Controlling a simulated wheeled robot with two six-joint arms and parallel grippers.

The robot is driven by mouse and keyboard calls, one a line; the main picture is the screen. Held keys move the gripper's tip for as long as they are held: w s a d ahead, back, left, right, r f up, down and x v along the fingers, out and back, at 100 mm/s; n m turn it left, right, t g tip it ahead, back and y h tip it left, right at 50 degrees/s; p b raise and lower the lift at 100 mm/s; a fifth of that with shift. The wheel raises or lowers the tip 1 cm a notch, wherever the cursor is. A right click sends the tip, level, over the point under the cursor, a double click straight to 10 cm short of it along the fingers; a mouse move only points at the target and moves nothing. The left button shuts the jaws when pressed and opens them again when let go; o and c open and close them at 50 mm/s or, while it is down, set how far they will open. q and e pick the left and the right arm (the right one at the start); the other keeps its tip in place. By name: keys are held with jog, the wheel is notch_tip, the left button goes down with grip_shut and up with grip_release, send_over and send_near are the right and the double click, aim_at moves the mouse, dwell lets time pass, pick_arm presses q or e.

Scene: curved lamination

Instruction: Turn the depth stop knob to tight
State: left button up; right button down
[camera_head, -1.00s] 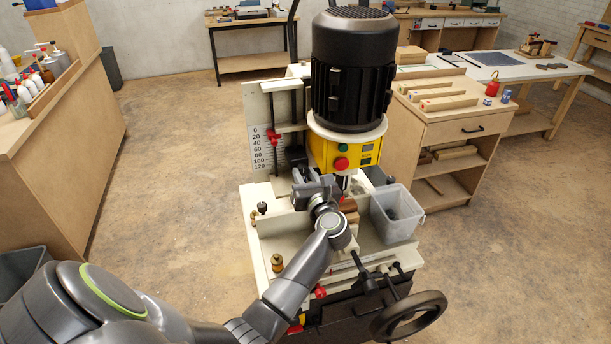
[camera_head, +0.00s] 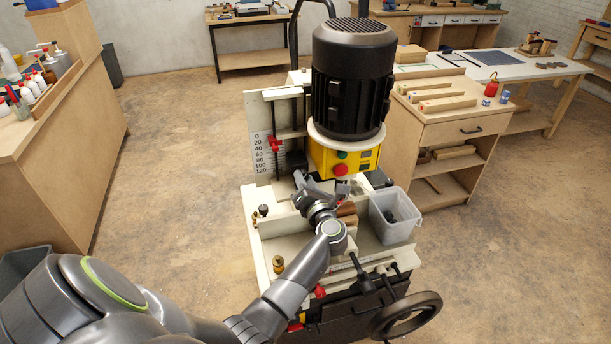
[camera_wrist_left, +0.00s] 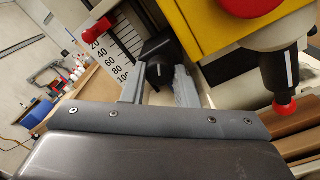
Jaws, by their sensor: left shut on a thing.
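The depth stop knob (camera_wrist_left: 160,73) is a dark round knob in the left wrist view, beside the white depth scale (camera_wrist_left: 110,50). My left gripper (camera_wrist_left: 160,92) has one grey finger on each side of the knob and is shut on it. In the head view my left gripper (camera_head: 303,186) is at the machine's front left, turned at a slant, below the black knob block (camera_head: 296,161). The scale (camera_head: 262,152) with a red pointer (camera_head: 275,143) is just left of it. I cannot read any tight marking. My right gripper is not in view.
The yellow control box (camera_head: 340,160) with a red button and the black motor (camera_head: 353,80) stand close right of the gripper. A red-tipped spindle (camera_wrist_left: 283,85) is near it. A clear bin (camera_head: 394,215) and a handwheel (camera_head: 407,315) are further right and front.

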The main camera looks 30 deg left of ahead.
pick_arm(q)
jog(key=shift+r+m+t+p, duration=0.1)
jog(key=shift+m+t+p, duration=0.2)
jog(key=shift+m+p, duration=4.75)
jog(key=shift+m+b, duration=1.05)
jog(key=shift+m, duration=0.2)
jog(key=o, duration=1)
